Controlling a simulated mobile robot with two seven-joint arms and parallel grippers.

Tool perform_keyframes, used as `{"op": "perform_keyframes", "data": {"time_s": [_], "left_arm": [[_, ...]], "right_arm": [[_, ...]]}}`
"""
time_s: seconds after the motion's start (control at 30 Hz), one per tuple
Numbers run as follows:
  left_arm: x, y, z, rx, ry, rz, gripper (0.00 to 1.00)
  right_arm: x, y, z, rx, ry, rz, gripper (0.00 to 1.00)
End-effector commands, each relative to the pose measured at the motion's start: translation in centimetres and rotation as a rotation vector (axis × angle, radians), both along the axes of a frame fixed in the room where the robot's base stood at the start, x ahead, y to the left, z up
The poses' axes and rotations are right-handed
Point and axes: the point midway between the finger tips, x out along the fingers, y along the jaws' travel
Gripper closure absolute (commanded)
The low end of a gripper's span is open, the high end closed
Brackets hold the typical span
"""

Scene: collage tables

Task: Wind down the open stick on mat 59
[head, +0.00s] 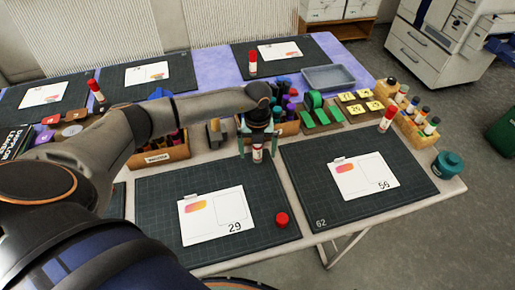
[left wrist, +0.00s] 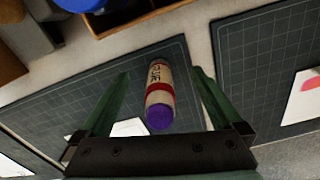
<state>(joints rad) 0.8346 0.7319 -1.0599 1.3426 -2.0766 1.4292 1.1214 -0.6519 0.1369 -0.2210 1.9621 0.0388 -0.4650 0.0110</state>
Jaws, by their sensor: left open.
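A glue stick (head: 257,155) stands at the back edge of the middle mat (head: 160,215), white with a red band. In the left wrist view the glue stick (left wrist: 159,90) shows bare purple glue at its near end, with no cap on. My left gripper (head: 257,148) is open above the stick. Its green fingers (left wrist: 160,78) are on either side of the stick, with gaps visible on both sides. A red cap (head: 281,219) sits apart on the same mat, right of a card marked 29 (head: 228,208). No number 59 is readable on this mat.
The right mat (head: 305,175), marked 62, holds another card (head: 363,175); a capped stick (head: 387,120) stands at its back. A wooden bin (head: 160,155), green tape dispensers (head: 318,108) and a bottle rack (head: 418,127) stand behind. A teal jar (head: 448,165) is at right.

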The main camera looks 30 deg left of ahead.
Motion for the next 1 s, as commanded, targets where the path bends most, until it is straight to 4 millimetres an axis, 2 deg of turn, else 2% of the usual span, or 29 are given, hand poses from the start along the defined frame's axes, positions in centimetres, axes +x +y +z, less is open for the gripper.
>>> {"op": "perform_keyframes", "data": {"time_s": [0.3,1.0], "left_arm": [[0.0,0.0,2.2,0.0,-0.001,0.0,0.0],[0.0,0.0,6.4,0.0,-0.001,0.001,0.0]], "right_arm": [[0.0,0.0,1.9,0.0,0.0,0.0,0.31],[0.0,0.0,5.0,0.0,0.0,0.0,0.31]]}}
